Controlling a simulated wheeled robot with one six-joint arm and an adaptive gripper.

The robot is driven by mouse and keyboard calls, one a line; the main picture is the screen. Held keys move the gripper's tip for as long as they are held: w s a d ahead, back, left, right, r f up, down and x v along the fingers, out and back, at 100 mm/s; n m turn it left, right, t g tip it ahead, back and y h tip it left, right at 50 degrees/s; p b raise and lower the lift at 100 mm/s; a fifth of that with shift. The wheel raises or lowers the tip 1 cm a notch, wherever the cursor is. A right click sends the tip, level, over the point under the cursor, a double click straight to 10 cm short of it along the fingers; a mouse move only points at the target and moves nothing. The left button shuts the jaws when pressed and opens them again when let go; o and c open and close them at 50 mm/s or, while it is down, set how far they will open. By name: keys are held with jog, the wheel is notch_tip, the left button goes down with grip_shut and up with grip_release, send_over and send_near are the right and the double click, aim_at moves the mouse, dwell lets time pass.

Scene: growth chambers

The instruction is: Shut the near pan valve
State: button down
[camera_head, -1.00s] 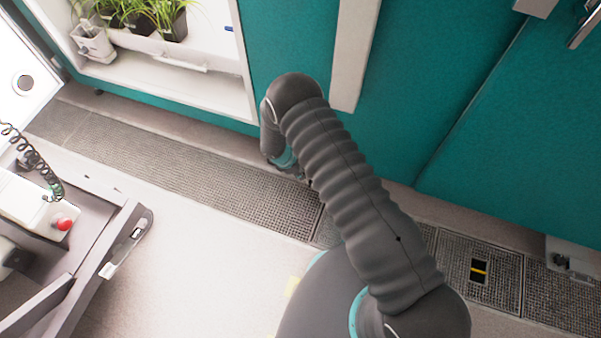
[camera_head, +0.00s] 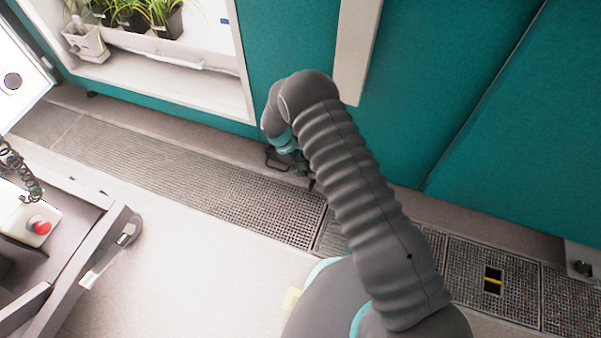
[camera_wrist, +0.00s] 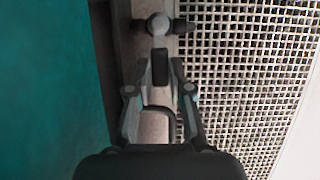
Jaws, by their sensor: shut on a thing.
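In the wrist view the valve (camera_wrist: 158,24) has a pale round hub with dark stubs on both sides. It sits beside a floor grate. A black lever (camera_wrist: 160,68) runs from the hub between my fingertips. My gripper (camera_wrist: 160,75) is shut on this lever, with a finger on each side. In the head view my gripper (camera_head: 289,160) is low by the foot of the teal wall, partly hidden by my arm. The valve cannot be made out there.
Floor grating (camera_head: 200,185) runs along the teal wall (camera_head: 480,60). A yellow bar (camera_head: 493,282) shows in a grate cutout at right. A cart (camera_head: 85,245) with a red button stands at left. A plant shelf (camera_head: 190,80) is above. Pale floor between is clear.

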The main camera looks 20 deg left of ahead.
jog(key=shift+m, duration=0.3)
jog(key=c, duration=1.1)
grip_release()
jog(key=shift+o, duration=0.2)
jog(key=shift+w+r, duration=0.1)
jog(key=v, duration=0.7)
jog(key=shift+r, duration=0.4)
